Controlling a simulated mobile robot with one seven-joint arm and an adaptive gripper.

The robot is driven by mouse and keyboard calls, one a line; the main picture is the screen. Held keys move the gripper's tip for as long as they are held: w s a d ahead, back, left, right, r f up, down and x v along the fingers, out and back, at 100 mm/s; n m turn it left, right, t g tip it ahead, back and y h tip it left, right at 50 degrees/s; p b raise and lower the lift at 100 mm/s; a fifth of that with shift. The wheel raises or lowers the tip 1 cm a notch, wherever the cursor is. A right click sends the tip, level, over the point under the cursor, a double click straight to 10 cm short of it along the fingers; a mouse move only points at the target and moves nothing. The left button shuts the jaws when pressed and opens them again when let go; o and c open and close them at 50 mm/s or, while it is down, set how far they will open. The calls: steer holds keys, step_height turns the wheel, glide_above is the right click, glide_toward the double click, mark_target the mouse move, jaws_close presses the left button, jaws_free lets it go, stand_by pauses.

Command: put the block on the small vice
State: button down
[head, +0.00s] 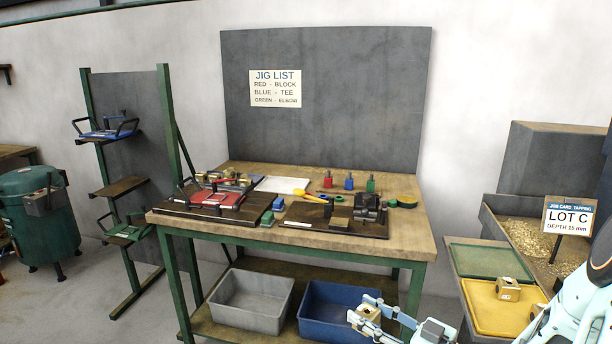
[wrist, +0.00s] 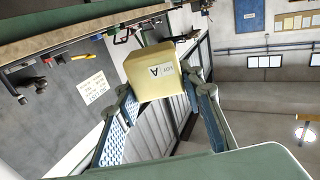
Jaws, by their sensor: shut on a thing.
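My gripper (head: 374,316) is shut on a brass-coloured block (head: 364,313), low in front of the bench's right end in the head view. In the wrist view the block (wrist: 155,72) sits between the two fingers, tilted in the picture, with a white label reading "A". What looks like the small vice (head: 369,208) is a dark device at the right of a dark board on the bench, apart from the block.
Red, blue and green items (head: 349,182) stand behind. Grey (head: 250,302) and blue bins (head: 335,318) sit on the lower shelf. Another brass block (head: 508,289) sits on a yellow tray (head: 489,318) near a "LOT C" sign (head: 569,215).

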mark_target(368, 311)
step_height(368, 311, up, 8)
steer(key=m+t+h+p, duration=0.1)
steer(key=p, duration=0.3)
steer(key=m+t+h+p, duration=0.1)
steer(key=p, duration=0.4)
steer(key=shift+f+m+t+h, duration=0.25)
steer(key=shift+m+t+h, duration=0.05)
steer(key=shift+h, duration=0.1)
steer(key=r+h+p, duration=0.1)
steer(key=p, duration=0.1)
steer(key=r+m+t+p, duration=0.1)
steer(key=p, duration=0.2)
steer(key=shift+s+d+r+h, duration=0.15)
steer(key=shift+s+h, duration=0.05)
steer(key=shift+h, duration=0.2)
steer(key=s+d+f+m+t+h+b, duration=0.1)
steer(key=d+m+h+b, duration=0.15)
steer(key=d+b, duration=0.55)
steer(key=s+d+f+m+t+h+b, duration=0.1)
steer(key=d+f+m+h+b, duration=0.2)
steer(key=d, duration=0.8)
steer(key=s+d+r+m+h+b, duration=0.1)
steer(key=s+d+r+h+b, duration=0.1)
steer(key=s+d+h+b, duration=0.2)
steer(key=s+d+r+m+h+b, duration=0.2)
steer(key=s+d+b, duration=0.3)
steer(key=d, duration=0.5)
steer(key=shift+d+r+h, duration=0.2)
steer(key=shift+d+h, duration=0.15)
steer(key=shift+h, duration=0.5)
